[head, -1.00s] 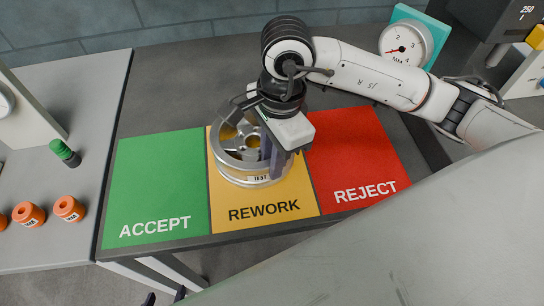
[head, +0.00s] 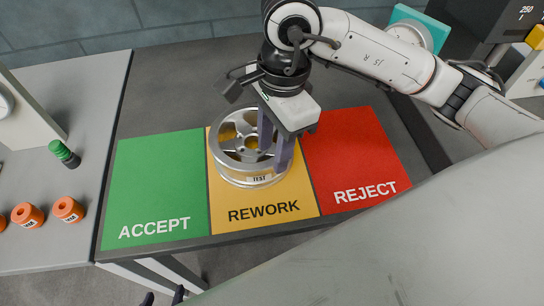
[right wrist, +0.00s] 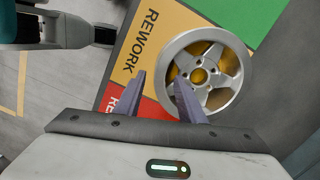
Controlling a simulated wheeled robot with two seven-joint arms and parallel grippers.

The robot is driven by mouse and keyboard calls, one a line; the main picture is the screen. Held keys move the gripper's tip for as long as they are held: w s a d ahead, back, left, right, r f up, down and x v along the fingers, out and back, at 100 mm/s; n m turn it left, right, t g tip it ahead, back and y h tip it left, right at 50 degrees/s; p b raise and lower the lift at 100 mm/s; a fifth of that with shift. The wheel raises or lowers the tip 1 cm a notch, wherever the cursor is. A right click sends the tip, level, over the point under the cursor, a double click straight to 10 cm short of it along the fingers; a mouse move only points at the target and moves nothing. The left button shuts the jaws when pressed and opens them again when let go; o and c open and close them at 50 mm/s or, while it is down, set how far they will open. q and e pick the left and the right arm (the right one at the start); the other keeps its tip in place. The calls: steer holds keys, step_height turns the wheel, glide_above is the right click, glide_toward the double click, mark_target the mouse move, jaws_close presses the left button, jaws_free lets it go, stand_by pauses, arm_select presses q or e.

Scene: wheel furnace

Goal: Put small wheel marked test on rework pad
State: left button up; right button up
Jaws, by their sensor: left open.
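The small silver wheel marked TEST (head: 238,161) lies flat on the yellow rework pad (head: 265,209), with its label facing the front edge. Its spokes and gold-toned inside show in the right wrist view (right wrist: 229,88). My right gripper (head: 275,160) is over the wheel's right side, its fingers apart. In the right wrist view, one finger overlaps the wheel's rim and the other is beside it. I cannot tell whether either finger touches the wheel. Two dark tips of my left gripper (head: 164,296) show apart at the bottom edge of the head view, with nothing visible between them.
The green accept pad (head: 155,190) is left of the rework pad, and the red reject pad (head: 355,160) is right. Orange parts (head: 68,209) and a green-black one (head: 64,153) sit on the left table.

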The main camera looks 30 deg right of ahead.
step_height(320, 180, up, 8)
steer(key=shift+d, duration=0.35)
stand_by(0.4)
